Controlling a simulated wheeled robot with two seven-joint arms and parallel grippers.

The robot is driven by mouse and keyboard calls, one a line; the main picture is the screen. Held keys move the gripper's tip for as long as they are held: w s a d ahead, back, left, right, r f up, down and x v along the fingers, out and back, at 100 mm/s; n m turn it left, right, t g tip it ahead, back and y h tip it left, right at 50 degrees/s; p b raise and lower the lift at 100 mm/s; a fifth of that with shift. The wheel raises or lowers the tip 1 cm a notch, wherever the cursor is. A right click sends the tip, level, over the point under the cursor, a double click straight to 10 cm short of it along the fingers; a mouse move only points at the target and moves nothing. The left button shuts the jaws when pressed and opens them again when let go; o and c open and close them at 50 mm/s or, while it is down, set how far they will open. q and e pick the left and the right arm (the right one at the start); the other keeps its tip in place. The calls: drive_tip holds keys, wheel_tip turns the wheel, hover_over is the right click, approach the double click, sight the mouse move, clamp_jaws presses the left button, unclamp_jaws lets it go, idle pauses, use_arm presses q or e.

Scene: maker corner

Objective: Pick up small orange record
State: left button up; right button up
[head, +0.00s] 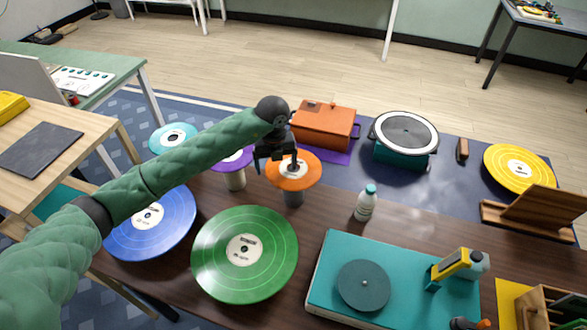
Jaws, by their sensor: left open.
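The small orange record (310,178) lies flat on top of a grey cylindrical stand at the middle of the table. It has a pale label at its centre. My left gripper (278,160) is over the left and middle part of this record, fingers pointing down, and hides some of it. The gripper is open, with nothing seen between its fingers. Whether the fingertips touch the record cannot be told. My right gripper is not in view.
A purple record (238,160) on a stand is just left. A white bottle (366,203), green record (245,280) and teal turntable (335,265) are nearer. An orange box (325,128) and teal pot (403,158) stand behind. A blue record (150,243) lies left; a yellow record (518,165) sits right.

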use_arm(q)
drive_tip(key=shift+f, duration=0.1)
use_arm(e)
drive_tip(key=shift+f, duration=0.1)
use_arm(q)
drive_tip(key=c, duration=1.1)
drive_tip(key=shift+o, duration=0.2)
